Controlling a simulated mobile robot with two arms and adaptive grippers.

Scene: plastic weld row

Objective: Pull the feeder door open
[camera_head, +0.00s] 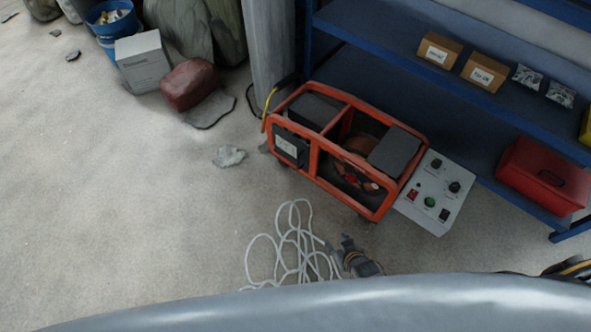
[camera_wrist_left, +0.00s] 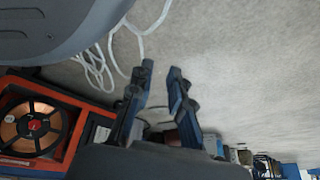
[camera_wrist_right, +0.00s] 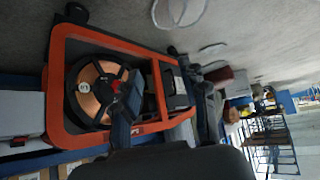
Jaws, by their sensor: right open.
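The feeder is an orange-framed machine (camera_head: 345,102) on the floor, with dark panels and a copper-coloured spool behind its open frame. Which panel is the door I cannot tell. The spool (camera_wrist_right: 98,92) shows in the right wrist view, and the feeder's frame (camera_wrist_left: 85,150) in the left wrist view. My right gripper (camera_head: 355,248) is below the feeder in the head view, apart from it. In the right wrist view it (camera_wrist_right: 160,75) is open and empty, one finger overlapping the feeder. My left gripper (camera_wrist_left: 161,72) is partly open and empty over the floor.
A grey control box (camera_head: 434,195) with knobs adjoins the feeder's right end. A blue shelf (camera_head: 375,55) stands behind it, with a red case (camera_head: 541,175). White cable (camera_head: 292,240) lies in front. The floor at left is mostly clear.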

